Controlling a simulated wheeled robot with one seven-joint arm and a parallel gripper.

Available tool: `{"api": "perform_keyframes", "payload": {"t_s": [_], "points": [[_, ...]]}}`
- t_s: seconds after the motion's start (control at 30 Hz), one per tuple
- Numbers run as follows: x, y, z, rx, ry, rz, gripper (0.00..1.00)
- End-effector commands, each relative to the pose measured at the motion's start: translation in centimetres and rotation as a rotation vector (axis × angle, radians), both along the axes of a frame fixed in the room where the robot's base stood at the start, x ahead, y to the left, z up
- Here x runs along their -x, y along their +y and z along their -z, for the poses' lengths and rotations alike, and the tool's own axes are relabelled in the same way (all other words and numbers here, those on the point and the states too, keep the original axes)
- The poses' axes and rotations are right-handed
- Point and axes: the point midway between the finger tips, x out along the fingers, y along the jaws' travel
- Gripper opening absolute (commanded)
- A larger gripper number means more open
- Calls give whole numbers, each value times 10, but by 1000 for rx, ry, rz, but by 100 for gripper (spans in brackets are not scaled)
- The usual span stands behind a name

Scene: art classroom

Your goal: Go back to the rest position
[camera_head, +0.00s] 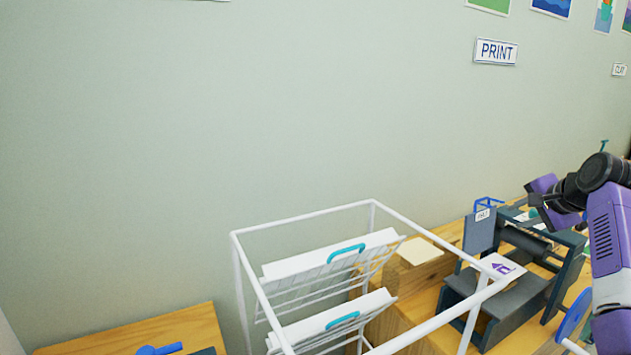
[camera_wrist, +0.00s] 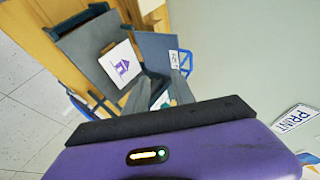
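My arm with purple links comes in at the right edge of the head view. My gripper is over the right side of the printing press (camera_head: 500,300), high above the wooden table (camera_head: 400,300). In the wrist view my gripper (camera_wrist: 162,82) shows two grey fingers standing apart, with nothing clearly held between them. A white sheet with a purple house print (camera_wrist: 121,63) lies on the press bed beyond the fingers. The sheet also shows in the head view (camera_head: 499,266). My arm hides part of the table's right end.
A white wire drying rack (camera_head: 300,221) holding white sheets with teal handles stands in front of the press table. A second wooden table (camera_head: 190,325) with a blue item is at lower left. The wall carries a PRINT sign (camera_head: 496,52). Open floor (camera_wrist: 30,110) shows in the wrist view.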

Motion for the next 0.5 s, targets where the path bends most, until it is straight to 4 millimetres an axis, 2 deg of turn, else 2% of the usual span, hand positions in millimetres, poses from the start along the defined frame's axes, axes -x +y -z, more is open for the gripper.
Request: {"api": "perform_keyframes", "payload": {"t_s": [0.1, 0.27, 0.5], "points": [[0, 0, 0, 10, -1, -8, 30], [-9, -8, -15, 81, -64, -21, 30], [-17, -22, -58, 202, -189, -14, 30]]}}
